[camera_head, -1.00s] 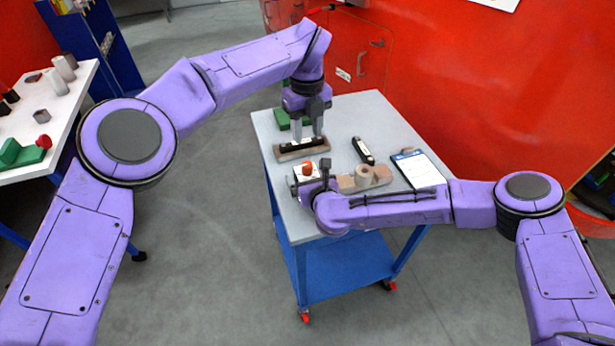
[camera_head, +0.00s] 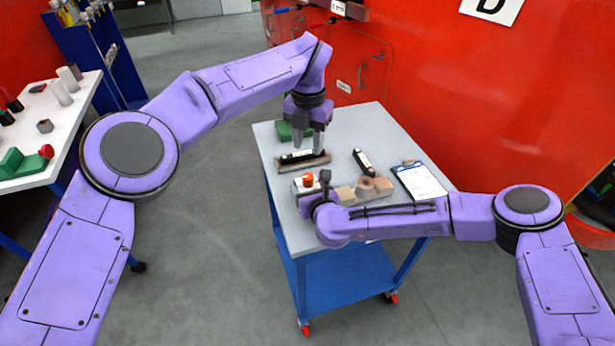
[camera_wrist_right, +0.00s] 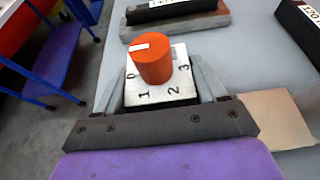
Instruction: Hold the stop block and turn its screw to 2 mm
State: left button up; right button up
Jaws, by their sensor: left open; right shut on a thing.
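The stop block (camera_wrist_right: 158,92) is a white-topped block marked 0, 1, 2 and 3, seen close in the right wrist view. Its screw has an orange knob (camera_wrist_right: 152,60) with a white mark on top, towards the left. In the head view the knob (camera_head: 308,178) shows at the table's near left. My right gripper (camera_wrist_right: 165,88) is shut on the block, one finger on each side; its arm partly hides the block in the head view. My left gripper (camera_head: 305,148) is open, pointing down at a black bar (camera_head: 297,156) in a brown holder, behind the block and apart from the knob.
The grey table (camera_head: 350,130) also holds a green block (camera_head: 284,131), a black labelled tool (camera_head: 363,162), brown wooden pieces (camera_head: 366,190) and a clipboard (camera_head: 419,181). A white side table (camera_head: 60,140) stands at the left. Bare tabletop lies behind the tool.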

aim_at(308, 176)
pick_arm(q)
notch_tip(308, 176, down, 12)
jog(key=m, duration=1.5)
jog(key=c, duration=0.8)
